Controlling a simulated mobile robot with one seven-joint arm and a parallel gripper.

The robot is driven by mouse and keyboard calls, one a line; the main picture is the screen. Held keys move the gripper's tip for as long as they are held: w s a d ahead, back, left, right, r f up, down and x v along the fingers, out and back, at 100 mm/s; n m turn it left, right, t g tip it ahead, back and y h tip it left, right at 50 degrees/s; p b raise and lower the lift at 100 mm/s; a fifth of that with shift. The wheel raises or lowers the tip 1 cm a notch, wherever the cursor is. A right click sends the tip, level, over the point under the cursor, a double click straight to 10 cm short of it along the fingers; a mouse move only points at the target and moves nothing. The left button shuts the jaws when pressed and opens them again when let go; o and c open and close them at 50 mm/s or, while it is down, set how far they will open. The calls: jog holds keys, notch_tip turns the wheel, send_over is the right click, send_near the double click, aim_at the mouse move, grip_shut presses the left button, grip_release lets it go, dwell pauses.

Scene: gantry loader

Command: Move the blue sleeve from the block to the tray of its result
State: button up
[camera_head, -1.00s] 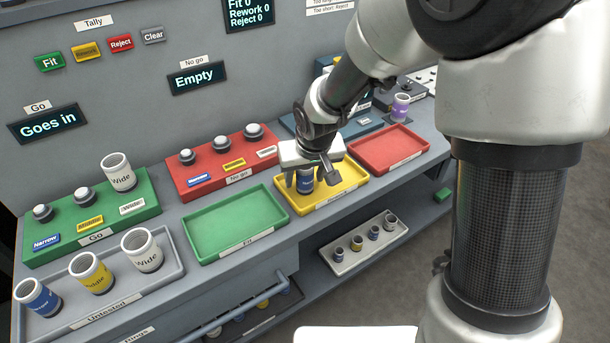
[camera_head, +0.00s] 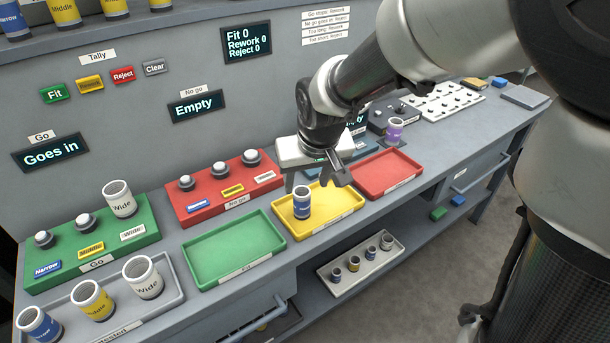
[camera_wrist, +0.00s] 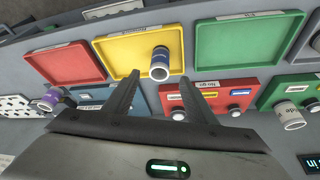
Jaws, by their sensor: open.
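A blue sleeve (camera_head: 302,202) stands upright in the yellow tray (camera_head: 340,200), near its left side. It also shows in the wrist view (camera_wrist: 160,64), in the yellow tray (camera_wrist: 115,55). My gripper (camera_head: 318,182) is open and empty, above and behind the sleeve and apart from it. In the wrist view the two fingers (camera_wrist: 158,82) are spread wide with nothing between them. Another blue sleeve (camera_head: 39,325) stands in the grey Untested tray (camera_head: 178,290). The green Fit tray (camera_head: 235,248) and the red tray (camera_head: 385,174) are empty.
A white Wide sleeve (camera_head: 119,199) sits on the green Go block (camera_head: 150,232). The red No go block (camera_head: 225,190) has bare posts. The Go display (camera_head: 50,152) reads "Goes in"; the No go display (camera_head: 196,106) reads "Empty". A purple sleeve (camera_head: 394,130) stands behind the red tray.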

jog(key=s+d+r+m, duration=0.1)
jog(key=s+d+r, duration=0.4)
jog(key=s+d, duration=0.2)
jog(key=s+d+r+m+t+h, duration=0.1)
jog(key=s+d+r+m, duration=0.1)
jog(key=s+d+r, duration=0.4)
jog(key=s+d, duration=0.1)
jog(key=s, duration=0.4)
jog(key=shift+s, duration=0.2)
